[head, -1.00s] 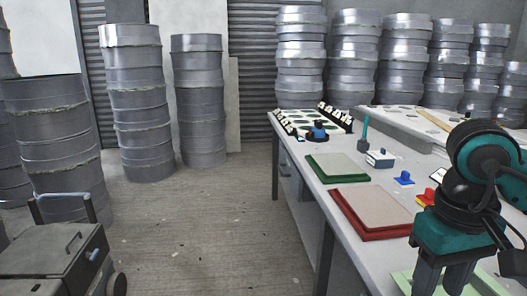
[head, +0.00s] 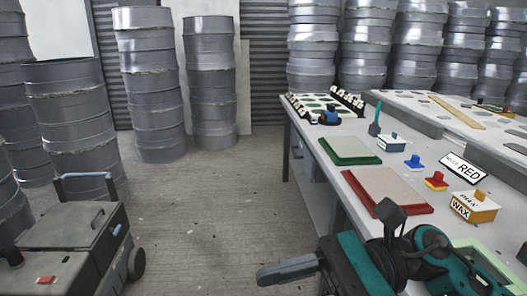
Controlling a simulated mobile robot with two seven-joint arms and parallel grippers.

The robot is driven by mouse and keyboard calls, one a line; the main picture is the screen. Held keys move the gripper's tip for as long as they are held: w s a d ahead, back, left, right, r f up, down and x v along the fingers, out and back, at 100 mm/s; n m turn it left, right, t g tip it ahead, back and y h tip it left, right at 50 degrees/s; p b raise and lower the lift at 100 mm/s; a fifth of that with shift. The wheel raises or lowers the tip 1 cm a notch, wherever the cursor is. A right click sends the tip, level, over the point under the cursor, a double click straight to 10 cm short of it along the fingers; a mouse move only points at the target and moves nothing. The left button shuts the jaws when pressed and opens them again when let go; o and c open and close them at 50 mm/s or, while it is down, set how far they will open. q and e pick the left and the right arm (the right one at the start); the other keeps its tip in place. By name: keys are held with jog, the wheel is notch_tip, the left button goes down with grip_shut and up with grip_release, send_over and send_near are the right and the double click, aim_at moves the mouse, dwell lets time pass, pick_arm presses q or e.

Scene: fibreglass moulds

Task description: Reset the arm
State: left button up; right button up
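My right arm comes in at the lower right, teal and black. Its gripper (head: 288,270) points left, low in front of the table's near edge. One dark grey finger shows side-on; the other is hidden or cut off by the frame's lower edge, so I cannot tell the opening. Nothing is seen held in it. My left gripper is not in view.
The worktable (head: 325,178) bears a green-edged board (head: 349,150), a red-edged board (head: 388,190), a WAX box (head: 473,208) and a RED sign (head: 464,167). A grey cart (head: 75,235) stands at left. Drums (head: 212,85) line the back. The floor between is clear.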

jog(key=w+d+m+t+y+p, duration=0.15)
jog(key=w+m+t+y, duration=0.45)
jog(key=m+t, duration=1.3)
jog(key=w+d+f+m+t+h, duration=0.2)
jog(key=w+d+f+m+h, duration=0.15)
jog(key=m+h, duration=0.45)
jog(key=w+d+f+m+t+h, duration=0.1)
jog(key=w+d+f+m+h, duration=0.3)
jog(key=m, duration=0.8)
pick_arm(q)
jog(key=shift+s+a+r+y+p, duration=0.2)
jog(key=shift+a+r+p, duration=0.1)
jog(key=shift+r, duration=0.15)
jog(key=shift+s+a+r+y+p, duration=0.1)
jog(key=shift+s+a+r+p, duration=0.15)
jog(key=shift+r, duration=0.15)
pick_arm(e)
jog(key=s+d+f+m+g+h, duration=0.2)
jog(key=s+f+m+h, duration=0.1)
jog(key=f+m, duration=0.3)
jog(key=s+d+f+m+g+h, duration=0.2)
jog(key=s+f+m, duration=0.4)
jog(key=f, duration=0.4)
jog(key=s+d+f+m+g+h, duration=0.2)
jog(key=s+f+m+h, duration=0.2)
jog(key=f, duration=0.4)
jog(key=shift+s+m+g, duration=0.3)
jog(key=shift+s+m, duration=0.3)
jog(key=shift+m, duration=0.3)
